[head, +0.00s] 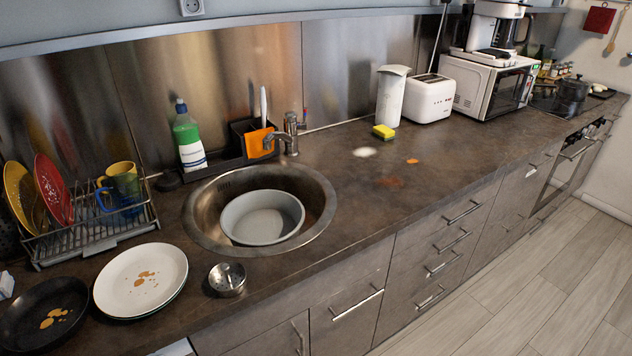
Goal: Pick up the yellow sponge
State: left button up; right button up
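The yellow sponge (384,131) lies on the dark brown countertop (330,160), in front of a white cylindrical holder. Its top is yellow and a green layer shows along its lower side. Nothing touches it from above. Neither of my grippers shows in the head view.
The white holder (391,97) and white toaster (430,99) stand behind the sponge. The round sink (205,217) with a grey bowl (262,218) and the faucet (291,132) are to its left. Stains lie on the open counter in front. Plates and a dish rack (95,238) fill the left.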

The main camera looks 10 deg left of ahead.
aim_at(382, 132)
jog(key=i+l, duration=0.3)
jog(key=i+l+u, duration=0.1)
jog(key=i+l, duration=0.15)
jog(key=l, duration=0.2)
jog(key=i+l, duration=0.25)
jog(key=l, duration=0.2)
jog(key=i+j+u, duration=0.05)
